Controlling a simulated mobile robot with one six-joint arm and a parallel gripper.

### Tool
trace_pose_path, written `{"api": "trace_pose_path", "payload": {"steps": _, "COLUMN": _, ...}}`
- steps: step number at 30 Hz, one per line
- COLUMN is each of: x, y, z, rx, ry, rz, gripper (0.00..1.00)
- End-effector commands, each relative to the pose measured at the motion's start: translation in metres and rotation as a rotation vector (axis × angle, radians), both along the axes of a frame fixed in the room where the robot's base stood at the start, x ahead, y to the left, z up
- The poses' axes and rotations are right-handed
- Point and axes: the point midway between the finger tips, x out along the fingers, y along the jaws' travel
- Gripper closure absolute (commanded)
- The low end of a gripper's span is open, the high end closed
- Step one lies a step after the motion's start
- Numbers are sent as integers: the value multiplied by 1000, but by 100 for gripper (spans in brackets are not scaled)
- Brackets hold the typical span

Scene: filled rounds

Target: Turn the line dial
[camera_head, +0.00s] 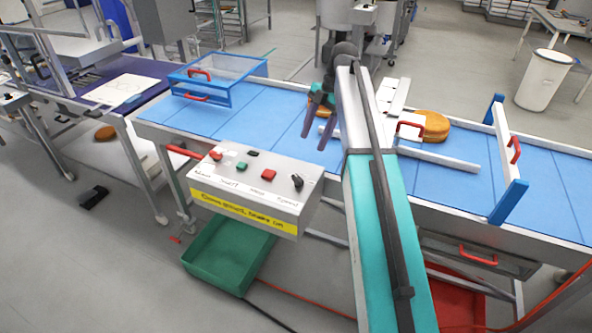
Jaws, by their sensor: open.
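A grey control box (230,193) with a yellow label is mounted at the front side of the blue conveyor. A black dial (297,182) stands at the right end of its top face. Red, green and black controls sit to the left of the dial. My gripper (314,139) is open and empty, fingers pointing down over the belt. In the picture it is above and slightly right of the dial, apart from it. The dial is in plain view; its exact setting is too small to read.
The blue belt (262,112) carries brown rounds (433,127) beside white guides. A blue-framed clear guard (216,76) stands at the left and a blue-and-white gate (502,155) at the right. A green bin (228,255) is under the box. A red lever (181,151) projects left of the box.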

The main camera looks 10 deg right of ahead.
Motion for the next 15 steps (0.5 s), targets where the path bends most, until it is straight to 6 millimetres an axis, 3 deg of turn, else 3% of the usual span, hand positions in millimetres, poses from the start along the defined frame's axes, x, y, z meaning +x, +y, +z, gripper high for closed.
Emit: {"api": "trace_pose_path", "payload": {"steps": 15, "x": -1, "y": 10, "z": -8, "rx": 0, "ry": 0, "rz": 10, "gripper": 44}}
